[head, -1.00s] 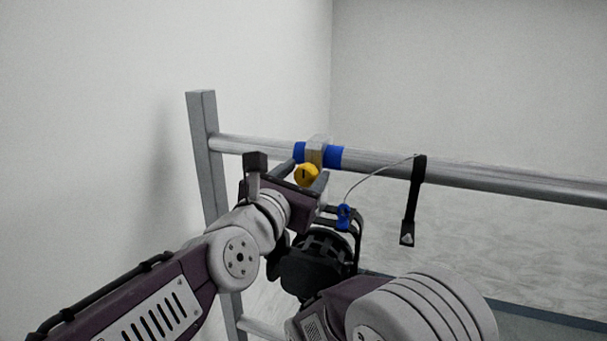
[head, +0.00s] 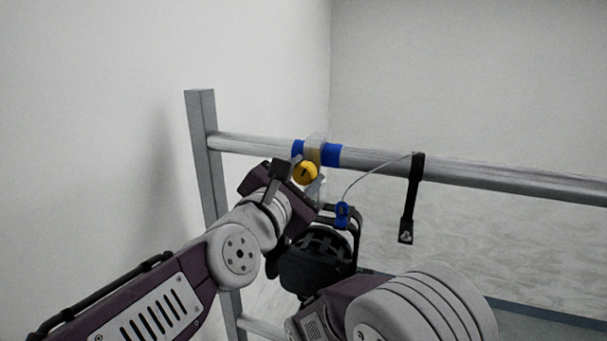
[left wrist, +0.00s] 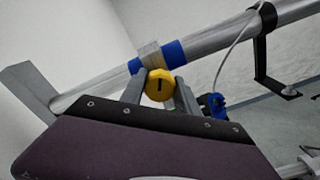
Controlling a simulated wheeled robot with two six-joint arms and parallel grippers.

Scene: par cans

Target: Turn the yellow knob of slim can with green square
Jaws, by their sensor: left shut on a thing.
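The yellow knob (head: 305,173) is on the clamp, below the blue band (head: 332,155) on the rail. A dark mark shows on its face. In the left wrist view the knob (left wrist: 160,86) sits between the two grey fingers of my left gripper (left wrist: 161,92), which is shut on it. In the head view my left gripper's body partly covers the fingers. The black can (head: 318,262) hangs below, partly behind my arm. No green square shows on it. My right gripper is not in view.
The grey rail (head: 480,182) runs to the right from an upright post (head: 201,130). A thin safety cable (head: 372,174) links a blue clip (head: 342,214) to the rail. A black strap (head: 411,195) hangs from the rail. A wall stands close on the left.

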